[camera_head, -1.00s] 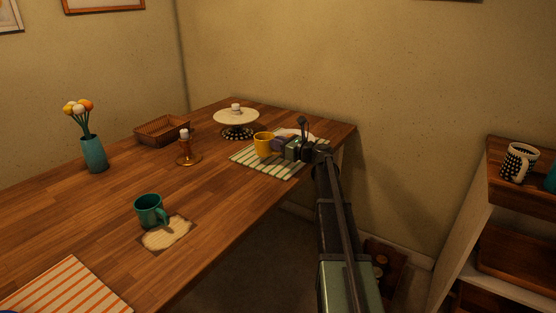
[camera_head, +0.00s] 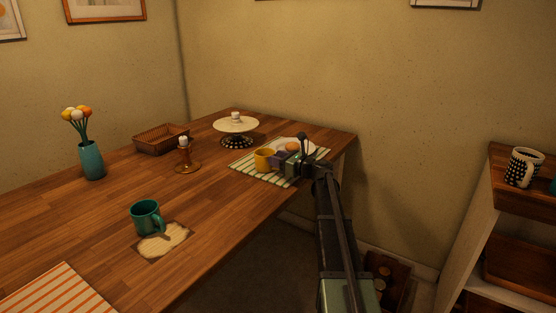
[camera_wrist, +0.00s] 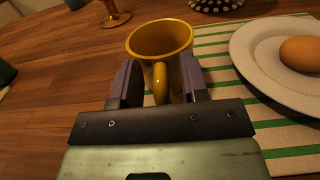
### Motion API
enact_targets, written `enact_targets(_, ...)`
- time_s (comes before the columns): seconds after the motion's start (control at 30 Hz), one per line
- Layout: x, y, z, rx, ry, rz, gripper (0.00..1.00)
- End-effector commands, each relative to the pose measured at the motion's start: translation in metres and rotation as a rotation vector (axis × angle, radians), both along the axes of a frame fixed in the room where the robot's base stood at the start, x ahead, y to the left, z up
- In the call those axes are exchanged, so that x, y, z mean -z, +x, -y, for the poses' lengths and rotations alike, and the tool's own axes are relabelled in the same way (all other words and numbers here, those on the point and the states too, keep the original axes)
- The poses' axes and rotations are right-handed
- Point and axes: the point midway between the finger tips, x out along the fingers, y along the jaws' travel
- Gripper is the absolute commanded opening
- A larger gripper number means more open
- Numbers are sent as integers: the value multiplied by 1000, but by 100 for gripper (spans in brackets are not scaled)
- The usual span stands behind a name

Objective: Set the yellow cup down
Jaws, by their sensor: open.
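The yellow cup (camera_head: 264,159) stands upright on the green-and-white striped placemat (camera_head: 243,168), at its left part in the head view. In the wrist view the cup (camera_wrist: 160,40) is just ahead of my gripper, its handle pointing back toward me. My gripper (camera_wrist: 161,84) is open, with its two purple fingers on either side of the handle and a gap to it. In the head view my gripper (camera_head: 277,158) is just right of the cup, low over the placemat.
A white plate (camera_wrist: 257,63) with a brown egg (camera_wrist: 301,54) lies right of the cup. A cake stand (camera_head: 236,125) and a candle holder (camera_head: 186,161) stand behind and left. A green mug (camera_head: 146,217) is at the front left. The table middle is clear.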

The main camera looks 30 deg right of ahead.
Motion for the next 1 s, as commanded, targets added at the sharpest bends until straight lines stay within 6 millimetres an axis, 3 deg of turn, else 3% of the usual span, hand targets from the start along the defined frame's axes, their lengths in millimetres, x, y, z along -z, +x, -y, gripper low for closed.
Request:
enact_targets(0.5,-2,-98,53,1,0,0,41)
enact_targets(1.0,-2,-105,58,0,0,0,41)
